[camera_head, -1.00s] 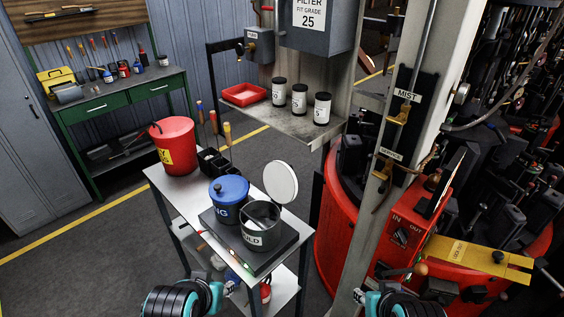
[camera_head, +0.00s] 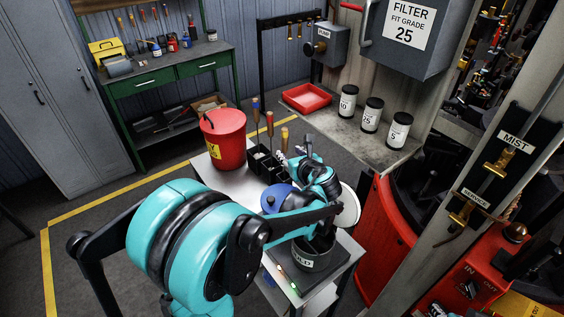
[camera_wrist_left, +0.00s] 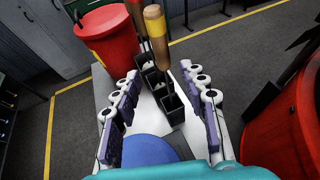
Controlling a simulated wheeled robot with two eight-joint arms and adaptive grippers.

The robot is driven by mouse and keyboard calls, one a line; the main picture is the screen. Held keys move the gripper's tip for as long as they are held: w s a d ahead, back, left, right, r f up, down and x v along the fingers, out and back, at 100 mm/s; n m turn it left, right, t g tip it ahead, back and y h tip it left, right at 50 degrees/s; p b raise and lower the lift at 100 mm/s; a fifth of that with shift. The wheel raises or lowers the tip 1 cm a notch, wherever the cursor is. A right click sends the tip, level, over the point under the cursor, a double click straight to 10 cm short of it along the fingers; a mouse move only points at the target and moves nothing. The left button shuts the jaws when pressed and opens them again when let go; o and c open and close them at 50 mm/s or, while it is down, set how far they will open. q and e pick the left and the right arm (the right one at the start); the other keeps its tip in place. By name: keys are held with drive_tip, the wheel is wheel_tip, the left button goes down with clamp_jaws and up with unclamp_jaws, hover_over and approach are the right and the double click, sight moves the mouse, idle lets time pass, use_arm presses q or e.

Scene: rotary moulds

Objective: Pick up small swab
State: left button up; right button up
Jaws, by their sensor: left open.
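Several swabs with wooden handles stand upright in a black holder on the cart: a blue-banded one (camera_head: 255,104), a red-banded one (camera_head: 270,123) and a yellow-banded one (camera_head: 284,138). I cannot tell for sure from the frames which is the small swab. My left gripper (camera_head: 291,156) is open and empty, close to the holder (camera_head: 262,163) on its near right side. In the left wrist view, the yellow-banded handle (camera_wrist_left: 155,22) stands ahead, between the directions of the two spread fingers, and the holder's black cups (camera_wrist_left: 171,108) lie below. My right gripper is out of view.
A red bucket (camera_head: 225,140) stands left of the holder. A blue-lidded pot (camera_head: 272,199) and an open grey mould pot (camera_head: 312,258) sit on the cart near my arm. A shelf (camera_head: 350,138) with several jars and a red tray is beyond.

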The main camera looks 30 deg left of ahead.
sight(286, 149)
use_arm(q)
drive_tip(key=shift+w+a+f, duration=0.1)
drive_tip(key=shift+w+a, duration=0.2)
drive_tip(key=b+x, duration=0.2)
drive_tip(key=x, duration=0.5)
drive_tip(key=shift+w+d+f, duration=0.1)
drive_tip(key=shift+d+f, duration=0.1)
clamp_jaws()
